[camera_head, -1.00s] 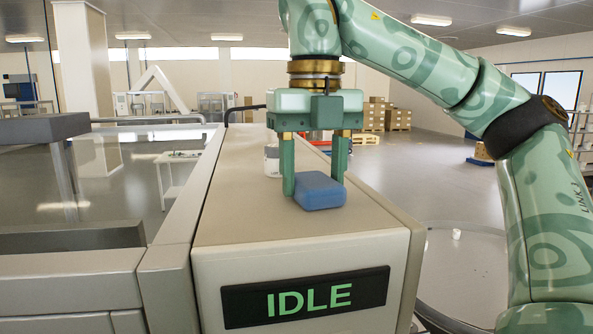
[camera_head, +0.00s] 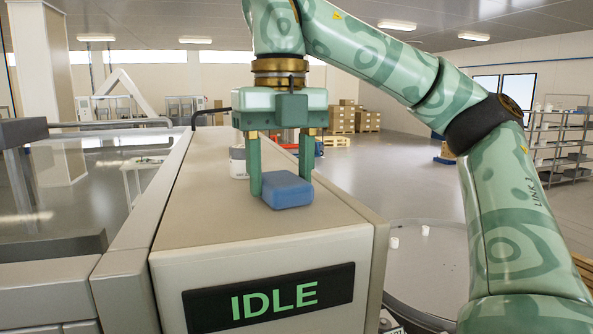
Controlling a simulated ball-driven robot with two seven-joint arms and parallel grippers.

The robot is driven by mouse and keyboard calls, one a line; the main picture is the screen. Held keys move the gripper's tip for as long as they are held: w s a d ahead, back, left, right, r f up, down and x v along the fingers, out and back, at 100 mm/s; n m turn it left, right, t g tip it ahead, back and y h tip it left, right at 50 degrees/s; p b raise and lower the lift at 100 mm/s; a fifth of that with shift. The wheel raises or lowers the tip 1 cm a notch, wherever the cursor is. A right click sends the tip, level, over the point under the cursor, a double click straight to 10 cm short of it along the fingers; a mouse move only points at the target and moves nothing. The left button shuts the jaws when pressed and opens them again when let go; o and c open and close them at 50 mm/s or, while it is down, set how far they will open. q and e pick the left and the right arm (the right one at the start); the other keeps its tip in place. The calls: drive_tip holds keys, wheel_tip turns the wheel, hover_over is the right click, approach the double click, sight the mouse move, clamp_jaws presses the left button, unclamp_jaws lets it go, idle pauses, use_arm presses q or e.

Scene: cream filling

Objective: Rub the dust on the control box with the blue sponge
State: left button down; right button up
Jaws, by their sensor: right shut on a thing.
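The control box (camera_head: 215,215) is a beige cabinet with a flat top and a dark front display reading IDLE in green. The blue sponge (camera_head: 286,192) is on the box top, right of its middle. My right gripper (camera_head: 281,178) comes down from above, its two green fingers on either side of the sponge, shut on it. The sponge looks to be on or just above the surface. I cannot make out dust on the visible top. My left gripper is not in view.
A white container (camera_head: 238,162) stands on the box top behind the gripper's left finger. A grey machine frame with glass lies along the box's left side. A round grey table (camera_head: 425,265) with small white pieces is at the right. The front of the box top is clear.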

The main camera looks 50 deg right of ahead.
sight(197, 206)
drive_tip(key=shift+w+a, duration=0.55)
drive_tip(key=shift+a, duration=0.3)
drive_tip(key=shift+w+a, duration=0.5)
drive_tip(key=shift+a, duration=0.35)
drive_tip(key=shift+w+a+f+p, duration=0.1)
drive_tip(key=shift+w+a, duration=0.15)
drive_tip(key=shift+a, duration=0.25)
drive_tip(key=shift+w+a+r+p, duration=0.15)
drive_tip(key=shift+w+a, duration=0.15)
drive_tip(key=shift+a, duration=0.15)
drive_tip(key=shift+w+a+f+p, duration=0.15)
drive_tip(key=shift+w+a, duration=0.1)
drive_tip(key=shift+a, duration=0.25)
drive_tip(key=shift+w+a, duration=0.5)
drive_tip(key=shift+a, duration=0.25)
drive_tip(key=shift+w+a, duration=0.5)
drive_tip(key=shift+a, duration=0.2)
drive_tip(key=shift+s, duration=0.1)
drive_tip(key=shift+d+r, duration=0.15)
drive_tip(key=shift+r, duration=3)
drive_tip(key=shift+r, duration=1.5)
